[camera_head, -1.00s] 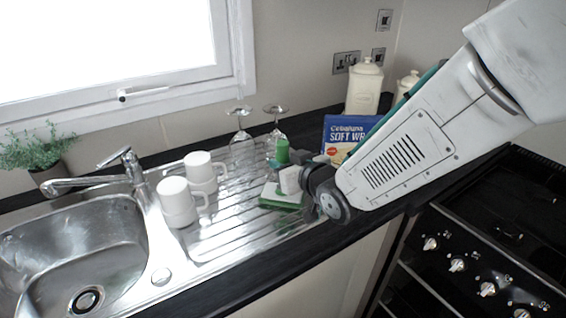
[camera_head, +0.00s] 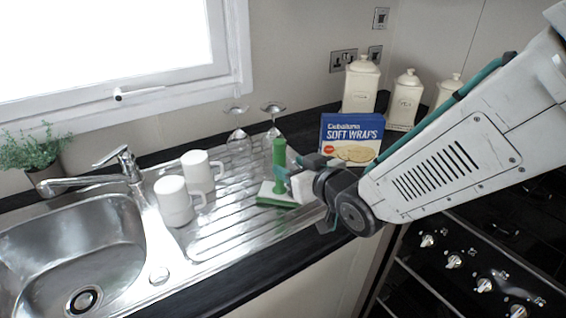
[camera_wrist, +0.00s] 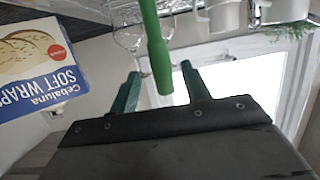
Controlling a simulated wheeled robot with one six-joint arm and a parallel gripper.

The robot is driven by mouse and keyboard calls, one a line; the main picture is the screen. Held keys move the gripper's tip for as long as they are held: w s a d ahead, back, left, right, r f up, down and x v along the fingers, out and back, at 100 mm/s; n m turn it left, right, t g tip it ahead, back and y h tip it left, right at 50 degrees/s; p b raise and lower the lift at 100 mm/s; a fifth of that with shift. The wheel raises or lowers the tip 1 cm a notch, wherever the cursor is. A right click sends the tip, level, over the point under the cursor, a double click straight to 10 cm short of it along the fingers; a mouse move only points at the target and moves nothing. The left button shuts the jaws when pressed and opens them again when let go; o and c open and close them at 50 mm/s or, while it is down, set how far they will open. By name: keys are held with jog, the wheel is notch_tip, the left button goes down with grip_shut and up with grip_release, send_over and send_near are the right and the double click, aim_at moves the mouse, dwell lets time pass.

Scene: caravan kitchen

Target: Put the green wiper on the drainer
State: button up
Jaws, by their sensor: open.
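The green wiper (camera_head: 279,154) stands on the ribbed metal drainer (camera_head: 225,228), near its right end. Its handle points up and its white-and-green head rests on the drainer surface. My gripper (camera_head: 290,167) is just right of the handle, with its fingers pointing at it. In the wrist view, which is upside down, my green fingers (camera_wrist: 163,86) are spread apart. The wiper's handle (camera_wrist: 153,45) shows between and beyond them, with no finger visibly pressing on it. The gripper body partly covers the right side of the wiper in the head view.
Two white mugs (camera_head: 174,202) stand left of the wiper, and two upturned glasses (camera_head: 238,143) stand behind. A blue soft wraps box (camera_head: 350,140) and cream canisters (camera_head: 361,84) are at the back right. The sink (camera_head: 78,250) and tap are left; the cooker (camera_head: 480,262) is right.

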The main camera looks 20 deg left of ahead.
jog(key=s+d+r+m+g+h, duration=0.1)
jog(key=s+d+m+h, duration=0.15)
jog(key=d, duration=0.75)
jog(key=s+d+r+m+h, duration=0.15)
jog(key=d+h, duration=0.25)
jog(key=d, duration=0.6)
jog(key=s+d+r+m+g+h, duration=0.1)
jog(key=d+m+h, duration=0.15)
jog(key=d, duration=0.75)
jog(key=s+d+r+m+g+h, duration=0.1)
jog(key=s+d+m+g, duration=0.1)
jog(key=s+d, duration=0.3)
jog(key=s+d+r+m+g+h, duration=0.1)
jog(key=s+d+g, duration=0.3)
jog(key=s, duration=0.8)
jog(key=shift+s+d+r+m+h, duration=0.25)
jog(key=shift+d+r+m+h, duration=0.1)
jog(key=shift+d, duration=0.25)
